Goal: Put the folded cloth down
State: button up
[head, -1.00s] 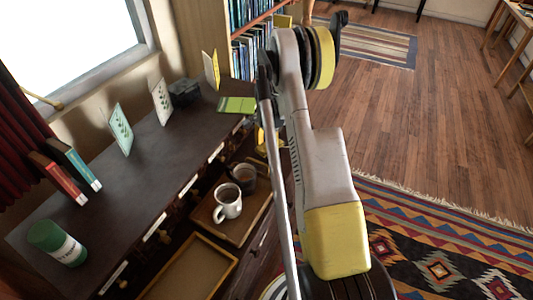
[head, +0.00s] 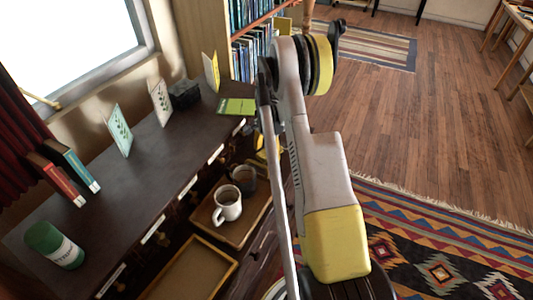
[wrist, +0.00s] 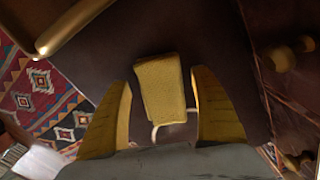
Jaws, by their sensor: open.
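The folded cloth (wrist: 160,88) shows in the wrist view as a mustard-yellow block lying against a dark brown surface (wrist: 215,40). My gripper (wrist: 163,78) is open, with one yellow finger on each side of the cloth. Dark gaps show between the cloth and both fingers. In the head view my gripper (head: 264,145) is mostly hidden behind my arm, beside the dark cabinet, with only bits of yellow showing. I cannot make out the cloth there.
The cabinet top (head: 150,165) holds standing cards (head: 119,130), books (head: 62,178), a green can (head: 54,245) and a flat green item (head: 237,106). Below it, a tray (head: 245,222) holds a white mug (head: 227,204) and a dark mug (head: 244,178). A pale loop (wrist: 155,132) shows near the cloth.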

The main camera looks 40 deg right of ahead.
aim_at(267, 151)
notch_tip(267, 151, up, 12)
jog(key=f+p, duration=0.1)
jog(key=p, duration=0.3)
jog(key=a+r+n+t, duration=0.1)
jog(key=a+r+n, duration=0.3)
jog(key=a+r, duration=0.7)
jog(key=s+a+r+n+t+h, duration=0.1)
jog(key=s+a+r+n, duration=0.1)
jog(key=a+r, duration=0.25)
jog(key=s+a+r+n+t, duration=0.1)
jog(key=s+a+r+n, duration=0.15)
jog(key=r, duration=0.35)
jog(key=s+a+r+n+t+y, duration=0.1)
jog(key=s+a+n+t, duration=0.3)
jog(key=s+a+n, duration=0.5)
jog(key=s+a+r, duration=0.1)
jog(key=s+a, duration=0.4)
jog(key=s, duration=0.1)
jog(key=shift+s+a+r, duration=0.3)
jog(key=shift+a+r, duration=0.1)
jog(key=shift+d+n, duration=0.1)
jog(key=shift+n, duration=0.15)
